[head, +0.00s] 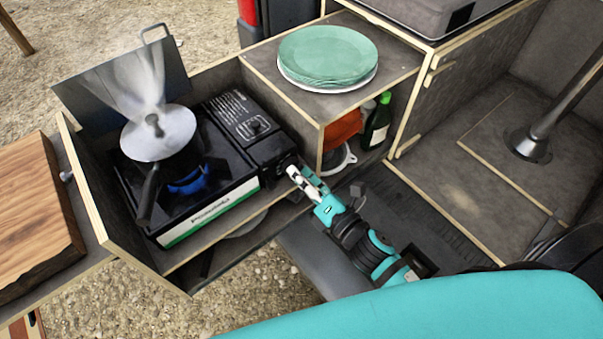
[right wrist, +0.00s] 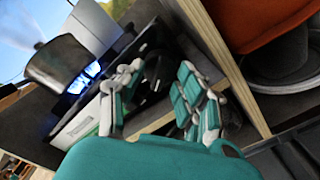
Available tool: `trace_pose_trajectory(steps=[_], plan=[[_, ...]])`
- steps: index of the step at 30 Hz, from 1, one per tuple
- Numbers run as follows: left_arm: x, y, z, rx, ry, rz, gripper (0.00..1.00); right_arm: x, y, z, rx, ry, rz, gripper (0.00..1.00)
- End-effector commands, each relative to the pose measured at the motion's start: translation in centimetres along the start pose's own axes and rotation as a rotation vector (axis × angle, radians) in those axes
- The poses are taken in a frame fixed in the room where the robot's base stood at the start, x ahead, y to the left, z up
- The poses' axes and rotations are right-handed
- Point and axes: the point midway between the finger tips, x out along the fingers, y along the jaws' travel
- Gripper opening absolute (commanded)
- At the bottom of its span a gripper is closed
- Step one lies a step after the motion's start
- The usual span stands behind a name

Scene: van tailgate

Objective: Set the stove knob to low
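The black portable stove (head: 222,178) sits in the wooden box of the tailgate unit, with a blue flame (head: 188,182) burning. A lidded pot (head: 158,140) stands on it and steams; it also shows in the right wrist view (right wrist: 60,62). The dark stove knob (right wrist: 154,66) is on the front face at the stove's right end; its marking and setting are too dark to read. My right gripper (head: 294,172) is at this end. In the right wrist view its fingers (right wrist: 160,80) are apart, with the knob just beyond or between them; contact cannot be told. My left gripper is out of view.
Green plates (head: 328,52) are stacked on the shelf right of the stove. An orange item (head: 342,130) and a green bottle (head: 377,122) stand beneath. The shelf's wooden edge (right wrist: 238,82) runs close beside my right gripper. A wooden board (head: 36,215) lies at left.

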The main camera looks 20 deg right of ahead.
Motion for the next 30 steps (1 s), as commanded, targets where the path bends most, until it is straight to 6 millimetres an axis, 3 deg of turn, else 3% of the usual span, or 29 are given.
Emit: trace_pose_trajectory(steps=[7,15,30], plan=[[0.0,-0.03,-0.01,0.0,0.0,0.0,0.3,0.08,-0.01,-0.02,0.001,0.0,0.0,0.36],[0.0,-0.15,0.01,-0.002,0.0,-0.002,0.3,0.05,-0.01,-0.02,0.001,0.0,0.0,0.0],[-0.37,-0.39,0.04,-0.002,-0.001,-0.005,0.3,0.04,0.03,0.01,0.061,0.0,-0.002,0.0]])
